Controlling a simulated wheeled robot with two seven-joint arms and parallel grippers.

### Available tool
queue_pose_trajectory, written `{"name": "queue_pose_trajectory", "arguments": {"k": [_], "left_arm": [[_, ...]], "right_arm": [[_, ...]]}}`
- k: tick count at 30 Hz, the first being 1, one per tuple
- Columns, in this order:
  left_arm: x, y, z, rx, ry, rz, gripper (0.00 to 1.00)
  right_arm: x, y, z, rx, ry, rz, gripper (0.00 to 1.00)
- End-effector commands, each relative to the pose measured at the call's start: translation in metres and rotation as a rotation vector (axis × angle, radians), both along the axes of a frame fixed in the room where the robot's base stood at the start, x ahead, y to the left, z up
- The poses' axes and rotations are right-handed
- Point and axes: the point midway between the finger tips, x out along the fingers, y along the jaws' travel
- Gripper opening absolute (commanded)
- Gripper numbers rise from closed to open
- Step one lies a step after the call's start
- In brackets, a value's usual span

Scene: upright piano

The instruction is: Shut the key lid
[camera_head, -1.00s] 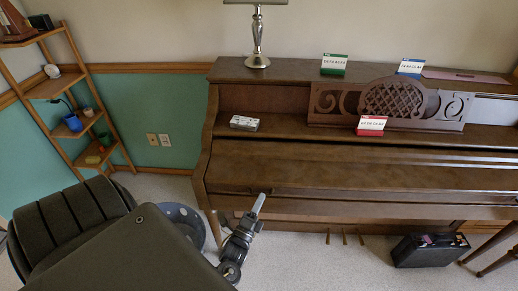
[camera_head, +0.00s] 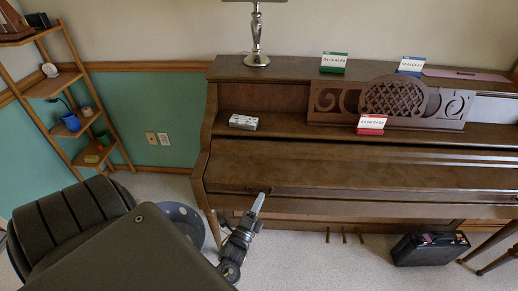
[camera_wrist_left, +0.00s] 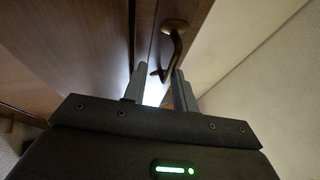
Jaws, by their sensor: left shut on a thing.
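The upright piano's brown key lid (camera_head: 350,171) lies over the keyboard, and no keys show in the head view. A small dark handle (camera_head: 270,189) is at its front edge, left of the middle. My left gripper (camera_head: 259,202) is at this handle, its finger pointing up at the lid's edge. In the left wrist view, the bronze curved handle (camera_wrist_left: 174,42) reaches down between the two fingers of my left gripper (camera_wrist_left: 157,88), which is shut on it. Whether the lid's front edge fully touches the piano is hard to tell. My right gripper is out of view.
A lamp (camera_head: 257,40), cards and a carved music rest (camera_head: 390,103) stand on the piano. A black case (camera_head: 430,249) is on the floor at right. Pedals (camera_head: 344,236) show below.

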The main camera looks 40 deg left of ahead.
Motion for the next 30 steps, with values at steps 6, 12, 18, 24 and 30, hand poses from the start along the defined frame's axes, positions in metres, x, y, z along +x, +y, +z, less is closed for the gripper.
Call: {"name": "queue_pose_trajectory", "arguments": {"k": [6,12,18,24,30], "left_arm": [[-0.006,0.000,-0.007,-0.001,0.012,0.003,0.17],[-0.039,-0.008,-0.019,-0.002,0.013,0.003,0.17],[-0.075,-0.018,-0.028,0.000,0.005,0.001,0.17],[-0.097,-0.024,-0.033,0.001,-0.001,0.000,0.17],[-0.102,-0.025,-0.033,0.002,-0.003,0.000,0.17]], "right_arm": [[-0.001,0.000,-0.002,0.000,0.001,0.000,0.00],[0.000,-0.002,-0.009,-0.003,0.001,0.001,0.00],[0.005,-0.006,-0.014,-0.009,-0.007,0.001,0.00],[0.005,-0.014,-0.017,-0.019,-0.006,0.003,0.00],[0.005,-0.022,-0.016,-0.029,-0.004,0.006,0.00]]}}
